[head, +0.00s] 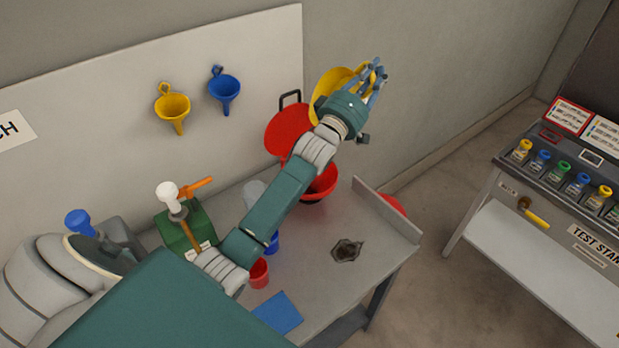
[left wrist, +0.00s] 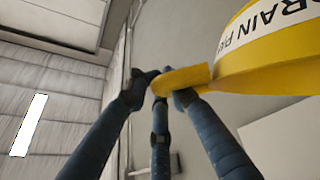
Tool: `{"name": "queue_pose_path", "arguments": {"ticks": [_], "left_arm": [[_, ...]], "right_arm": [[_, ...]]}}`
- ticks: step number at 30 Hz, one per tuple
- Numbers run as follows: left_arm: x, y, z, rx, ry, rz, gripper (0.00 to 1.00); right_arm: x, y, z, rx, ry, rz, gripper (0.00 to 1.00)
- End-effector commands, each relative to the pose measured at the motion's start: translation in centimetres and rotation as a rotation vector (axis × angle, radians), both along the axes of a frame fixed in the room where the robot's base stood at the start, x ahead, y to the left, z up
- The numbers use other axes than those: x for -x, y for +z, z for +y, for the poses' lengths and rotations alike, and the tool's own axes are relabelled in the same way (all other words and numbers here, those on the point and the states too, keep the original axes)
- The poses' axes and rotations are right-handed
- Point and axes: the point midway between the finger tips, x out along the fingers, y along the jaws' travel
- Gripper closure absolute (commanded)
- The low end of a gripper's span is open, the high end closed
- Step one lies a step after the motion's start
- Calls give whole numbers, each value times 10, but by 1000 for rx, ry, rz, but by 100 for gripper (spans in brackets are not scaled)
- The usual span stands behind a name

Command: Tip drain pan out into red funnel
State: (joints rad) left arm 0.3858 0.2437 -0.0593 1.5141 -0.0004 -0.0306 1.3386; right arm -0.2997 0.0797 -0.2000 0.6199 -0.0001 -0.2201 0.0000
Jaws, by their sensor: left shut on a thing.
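My left gripper (head: 374,76) is raised above the far right end of the bench and shut on the yellow drain pan (head: 334,88). In the left wrist view, the fingers close on the pan's yellow tab, and the lettered pan wall (left wrist: 270,50) shows at the upper right. The pan looks tilted; its contents are hidden. A red bowl-shaped piece (head: 321,184), seemingly the red funnel, sits on the bench below the pan, partly hidden by my arm. A large red round piece with a black handle (head: 288,130) stands upright behind it. My right gripper is out of view.
Yellow (head: 172,105) and blue (head: 225,90) funnels hang on the wall. The bench (head: 320,290) holds a green box (head: 185,228), red cup (head: 259,273), blue mat (head: 278,313) and dark drain piece (head: 346,251). A raised lip (head: 388,212) edges its right end. A test stand (head: 560,190) stands right.

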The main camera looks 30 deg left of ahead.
Motion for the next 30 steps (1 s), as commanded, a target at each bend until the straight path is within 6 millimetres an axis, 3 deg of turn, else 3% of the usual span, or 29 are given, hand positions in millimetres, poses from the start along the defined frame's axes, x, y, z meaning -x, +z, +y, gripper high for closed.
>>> {"name": "queue_pose_path", "arguments": {"ticks": [1,15,27,28,30], "left_arm": [[0,-12,0,-5,1,3,100],[-3,-79,-3,-43,6,50,100],[-5,-126,-5,-69,11,85,100],[-7,-113,-6,-76,13,93,100],[-11,-111,-8,-92,18,117,100]], "right_arm": [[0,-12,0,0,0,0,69],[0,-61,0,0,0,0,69],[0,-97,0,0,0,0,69],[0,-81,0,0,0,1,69],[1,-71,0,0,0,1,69]]}}
